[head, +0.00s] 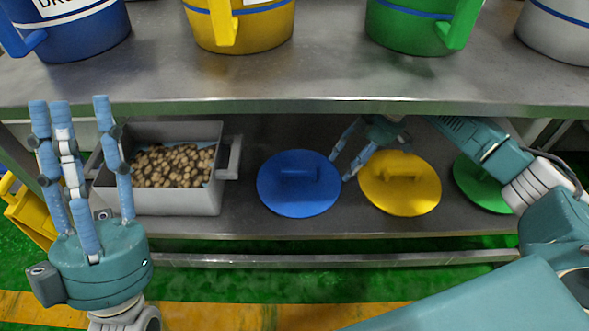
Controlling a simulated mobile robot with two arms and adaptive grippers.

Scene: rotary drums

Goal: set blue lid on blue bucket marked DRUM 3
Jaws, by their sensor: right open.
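The blue lid (299,190) lies flat on the lower shelf, its bar handle on top. My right gripper (345,168) reaches in over the lower shelf, open, with its fingertips at the right edge of the blue lid; I cannot tell whether they touch it. The blue bucket (85,38) stands on the upper shelf at the top left, with only part of its DRUM label in view and its number cut off. My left gripper (75,110) is raised at the left, fingers pointing up, open and empty.
A yellow lid (408,205) and a partly hidden green lid (478,185) lie to the right. A grey bin (180,203) of brown lumps stands left of the blue lid. Yellow (265,30), green (400,30) and white (555,35) buckets line the upper shelf (320,80).

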